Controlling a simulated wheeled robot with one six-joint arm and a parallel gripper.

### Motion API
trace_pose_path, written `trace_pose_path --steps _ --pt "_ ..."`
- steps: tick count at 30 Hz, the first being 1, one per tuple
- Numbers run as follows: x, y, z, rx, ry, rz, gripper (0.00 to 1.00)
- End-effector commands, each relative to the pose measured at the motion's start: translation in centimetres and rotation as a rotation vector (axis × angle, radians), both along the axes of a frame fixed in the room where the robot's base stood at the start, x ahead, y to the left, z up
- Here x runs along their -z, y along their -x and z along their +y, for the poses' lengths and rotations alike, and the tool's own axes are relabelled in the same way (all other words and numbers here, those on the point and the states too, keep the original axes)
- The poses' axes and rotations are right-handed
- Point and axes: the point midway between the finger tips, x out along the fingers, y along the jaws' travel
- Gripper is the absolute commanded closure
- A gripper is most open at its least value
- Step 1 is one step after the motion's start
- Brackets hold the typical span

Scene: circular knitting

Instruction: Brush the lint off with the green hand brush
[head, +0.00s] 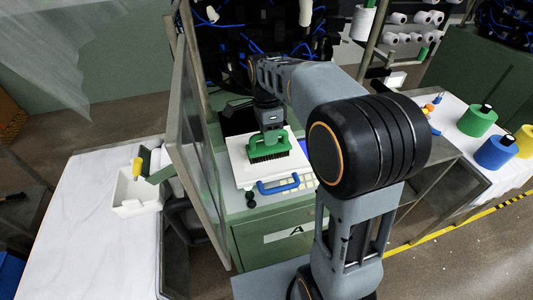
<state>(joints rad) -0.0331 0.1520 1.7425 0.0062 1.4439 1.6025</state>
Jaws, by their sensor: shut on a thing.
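The green hand brush (268,149) is in my gripper (270,136), which is shut on its green handle. Its dark bristles (268,157) point down at a white panel (243,172) on the green machine cabinet. The bristles look on or just above the panel; I cannot tell which. The lint is too small to make out. A blue handle (278,184) sits at the panel's front edge.
A metal-framed clear door (195,140) stands open left of the panel. A white bin (137,192) is on the left table. Green and blue yarn cones (494,152) stand on the right table. A cabinet marked A (275,235) is below.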

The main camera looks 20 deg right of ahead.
Motion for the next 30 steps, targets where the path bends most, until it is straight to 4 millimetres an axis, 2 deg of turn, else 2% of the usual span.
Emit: trace_pose_path --steps 11,22,30 --pt "0.0 0.2 -0.1 0.0 0.0 -0.001 1.0" --pt "0.3 2.5 -1.3 0.001 0.0 -0.001 1.0" --pt "0.3 2.7 -1.3 0.0 0.0 0.002 1.0"
